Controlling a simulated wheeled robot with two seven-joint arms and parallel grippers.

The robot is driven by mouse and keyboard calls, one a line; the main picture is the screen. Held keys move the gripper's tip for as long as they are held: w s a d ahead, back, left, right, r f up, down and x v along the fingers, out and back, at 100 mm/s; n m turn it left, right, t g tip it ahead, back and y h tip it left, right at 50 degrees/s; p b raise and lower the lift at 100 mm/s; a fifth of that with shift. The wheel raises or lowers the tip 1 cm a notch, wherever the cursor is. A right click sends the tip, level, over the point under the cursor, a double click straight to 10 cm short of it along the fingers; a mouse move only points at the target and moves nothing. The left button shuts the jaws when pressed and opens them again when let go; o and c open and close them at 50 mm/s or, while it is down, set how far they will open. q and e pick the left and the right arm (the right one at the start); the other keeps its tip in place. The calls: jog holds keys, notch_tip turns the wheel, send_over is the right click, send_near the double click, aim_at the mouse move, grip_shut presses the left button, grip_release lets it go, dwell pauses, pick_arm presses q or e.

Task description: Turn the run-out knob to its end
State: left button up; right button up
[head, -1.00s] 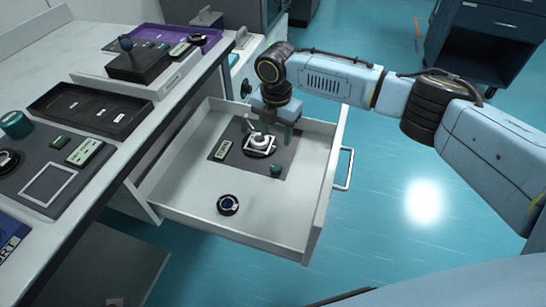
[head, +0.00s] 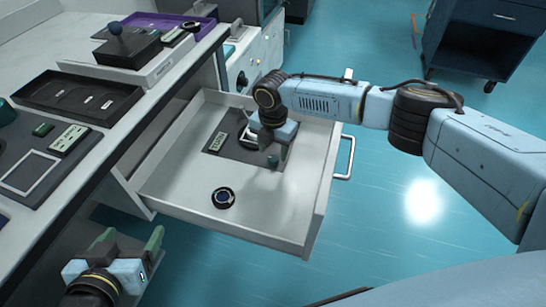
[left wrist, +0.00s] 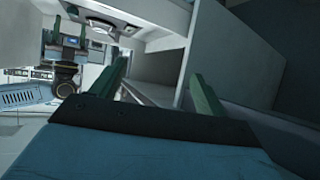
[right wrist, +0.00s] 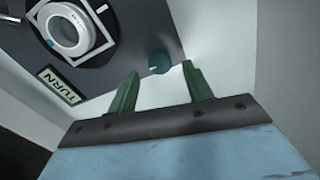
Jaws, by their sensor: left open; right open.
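In the right wrist view a small teal knob (right wrist: 158,63) stands on the grey panel (right wrist: 150,22) in the open drawer. My right gripper (right wrist: 160,72) is open, with its green fingertips to either side of the knob in the picture. Whether they touch it I cannot tell. In the head view my right gripper (head: 275,158) hides most of that spot. A white ring fitting (right wrist: 68,30) and a TURN label (right wrist: 60,88) sit on the same panel. My left gripper (head: 131,243) is open and empty, low beside the bench; its fingers show in the left wrist view (left wrist: 155,85).
The white drawer (head: 175,190) has raised walls around the panel. A dark round piece with a blue ring (head: 223,198) lies on its floor. The bench at left holds a black tray (head: 78,100) and a joystick box (head: 128,48). Floor right of the drawer is clear.

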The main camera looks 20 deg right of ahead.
aim_at(273, 161)
notch_tip(273, 161, down, 2)
jog(key=shift+f+b, duration=0.1)
jog(key=shift+b, duration=0.3)
pick_arm(q)
jog(key=shift+w+d+r+t+h, duration=0.25)
jog(key=shift+w+r+t, duration=0.15)
jog(key=shift+r+t, duration=0.35)
jog(key=shift+w+d+r+t+h, duration=0.15)
jog(key=shift+w+d+r+t, duration=0.3)
jog(key=shift+r, duration=0.45)
jog(key=shift+w+d+r+t+h, duration=0.1)
jog(key=shift+w+r+t+h, duration=0.15)
jog(key=shift+r+t, duration=0.5)
pick_arm(e)
jog(key=shift+f, duration=0.35)
jog(key=c, duration=1)
jog(key=shift+o, duration=0.2)
